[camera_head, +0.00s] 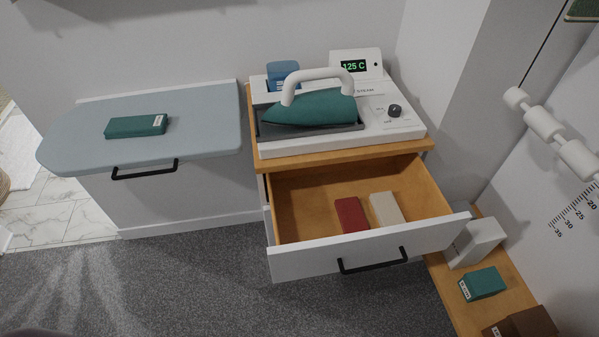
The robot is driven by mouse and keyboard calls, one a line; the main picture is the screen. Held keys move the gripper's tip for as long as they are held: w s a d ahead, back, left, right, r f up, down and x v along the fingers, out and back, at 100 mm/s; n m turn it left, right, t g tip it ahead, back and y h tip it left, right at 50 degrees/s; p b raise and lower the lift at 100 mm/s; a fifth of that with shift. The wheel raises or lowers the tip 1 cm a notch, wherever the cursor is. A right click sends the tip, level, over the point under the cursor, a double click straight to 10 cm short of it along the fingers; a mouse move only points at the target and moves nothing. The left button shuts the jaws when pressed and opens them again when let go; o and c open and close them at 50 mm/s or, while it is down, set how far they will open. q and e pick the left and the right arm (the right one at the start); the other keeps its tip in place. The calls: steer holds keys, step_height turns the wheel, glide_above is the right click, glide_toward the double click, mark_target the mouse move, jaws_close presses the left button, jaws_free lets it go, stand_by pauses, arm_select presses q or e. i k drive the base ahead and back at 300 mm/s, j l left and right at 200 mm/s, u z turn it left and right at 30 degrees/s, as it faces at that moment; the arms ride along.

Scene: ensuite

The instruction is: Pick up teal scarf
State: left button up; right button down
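A flat teal folded bundle (137,126) with a white label at its right end lies on the grey-blue ironing board (75,155) at the left. A second teal block-like piece (483,283), also with a white label, rests on the low wooden shelf (452,283) at the lower right. The label writing is too small to read, so I cannot tell which of the two is the scarf. Neither of my grippers shows in the head view.
An open drawer (360,257) holds a red bundle (350,215) and a cream bundle (386,209). Above it, a teal iron (312,107) with a white handle sits on a white station (392,131). A white block (474,243) and a brown box (522,324) share the low shelf. Grey carpet (170,285) is clear.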

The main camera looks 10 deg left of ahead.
mark_target(136, 126)
steer(key=u, duration=1.25)
